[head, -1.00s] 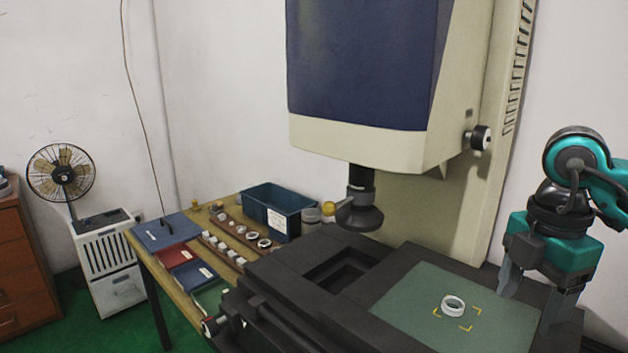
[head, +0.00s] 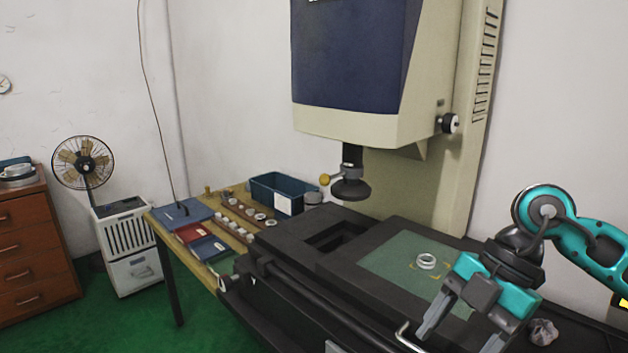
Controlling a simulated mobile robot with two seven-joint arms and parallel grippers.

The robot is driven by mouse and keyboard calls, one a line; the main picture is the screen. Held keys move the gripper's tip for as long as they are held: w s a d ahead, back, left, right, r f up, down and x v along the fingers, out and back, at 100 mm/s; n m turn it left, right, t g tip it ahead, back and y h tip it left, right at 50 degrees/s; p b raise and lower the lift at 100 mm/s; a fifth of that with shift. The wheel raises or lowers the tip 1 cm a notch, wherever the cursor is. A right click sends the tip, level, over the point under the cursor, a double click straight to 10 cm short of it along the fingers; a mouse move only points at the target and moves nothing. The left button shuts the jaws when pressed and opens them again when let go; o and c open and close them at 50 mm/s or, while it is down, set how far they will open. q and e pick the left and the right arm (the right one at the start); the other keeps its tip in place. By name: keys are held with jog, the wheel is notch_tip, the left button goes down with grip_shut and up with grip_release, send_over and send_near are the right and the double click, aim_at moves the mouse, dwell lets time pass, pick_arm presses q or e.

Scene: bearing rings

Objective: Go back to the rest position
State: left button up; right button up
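A silver bearing ring (head: 427,261) lies on the green plate (head: 385,262) of the dark machine stage, within yellow corner marks. My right gripper (head: 462,338) comes in from the right, in front of the stage and nearer to me than the ring. Its two grey fingers are spread apart, with nothing visible between them. It is clear of the ring. My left gripper is out of view.
A big cream and blue machine head (head: 362,70) with a dark lens (head: 350,189) hangs above the stage. A wooden table on the left holds a blue bin (head: 285,193), shallow trays (head: 209,249) and several rings. A fan and red-brown drawers (head: 30,245) stand far left.

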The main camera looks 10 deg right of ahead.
jog(key=a+r+t+y, duration=0.3)
jog(key=a+y, duration=1.2)
jog(key=w+d+f+m+t+h, duration=0.2)
jog(key=d+f+m+t+h, duration=0.2)
jog(key=f+m+t+h, duration=0.3)
jog(key=w+d+f+m+t+h, duration=0.3)
jog(key=f+m+t+h, duration=0.25)
jog(key=m+t, duration=0.4)
jog(key=s+d+f+m+g+h, duration=0.2)
jog(key=s+f, duration=0.4)
jog(key=f, duration=0.3)
jog(key=s+d+f+m+g+h, duration=0.2)
jog(key=s+f+g+h, duration=0.2)
jog(key=f, duration=0.6)
jog(key=shift+s+f+g, duration=0.15)
jog(key=shift+s+g, duration=0.5)
jog(key=shift+s, duration=0.4)
